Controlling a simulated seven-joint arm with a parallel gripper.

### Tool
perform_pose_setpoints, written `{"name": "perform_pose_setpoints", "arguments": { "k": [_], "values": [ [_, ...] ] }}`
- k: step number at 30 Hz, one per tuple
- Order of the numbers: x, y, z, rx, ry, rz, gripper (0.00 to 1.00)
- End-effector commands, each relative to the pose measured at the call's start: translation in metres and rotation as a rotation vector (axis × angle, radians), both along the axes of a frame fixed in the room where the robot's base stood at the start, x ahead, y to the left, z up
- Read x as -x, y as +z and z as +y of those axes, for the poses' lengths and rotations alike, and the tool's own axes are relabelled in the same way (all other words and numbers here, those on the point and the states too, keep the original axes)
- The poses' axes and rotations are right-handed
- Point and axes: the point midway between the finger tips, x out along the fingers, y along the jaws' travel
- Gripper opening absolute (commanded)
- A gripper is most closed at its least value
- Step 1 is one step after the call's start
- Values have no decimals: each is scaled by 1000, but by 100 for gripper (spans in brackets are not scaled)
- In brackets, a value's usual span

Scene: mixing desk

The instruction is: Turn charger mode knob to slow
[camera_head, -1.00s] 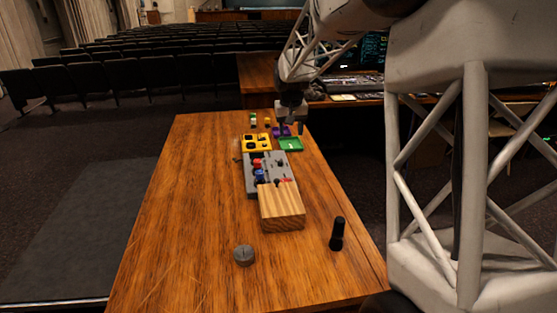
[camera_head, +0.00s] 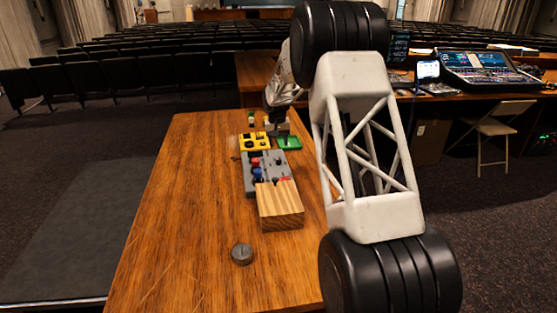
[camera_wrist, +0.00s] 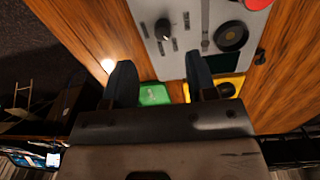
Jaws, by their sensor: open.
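A grey panel (camera_head: 251,187) lies on the wooden desk, with red and blue round parts on its left side and a small black knob (camera_head: 278,162) on its right. In the wrist view the black pointer knob (camera_wrist: 162,29) stands on the grey panel (camera_wrist: 185,66) with dark marks around it. I cannot read any label, so which mark is slow cannot be told. My gripper (camera_head: 277,130) is past the panel's far end, by the yellow box. In the wrist view its two dark fingers (camera_wrist: 160,76) are apart with nothing held between them; the knob lies beyond the fingertips.
A yellow box (camera_head: 248,138) and a green tray (camera_head: 294,142) adjoin the panel's far end. A light wooden block (camera_head: 281,207) stands at its near end. A grey round puck (camera_head: 242,254) lies nearer. The desk's left side is clear. My arm hides the desk's near right side.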

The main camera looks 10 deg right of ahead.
Motion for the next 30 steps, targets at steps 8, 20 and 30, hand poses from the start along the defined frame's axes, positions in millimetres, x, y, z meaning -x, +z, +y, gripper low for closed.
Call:
{"name": "perform_pose_setpoints", "arguments": {
  "k": [8, 20, 30],
  "values": [
    [-13, -14, 0, 1, -1, 4, 52],
    [-13, -17, 0, 1, -1, 5, 52],
    [-13, -43, -1, 1, -1, 6, 52]
  ]
}}
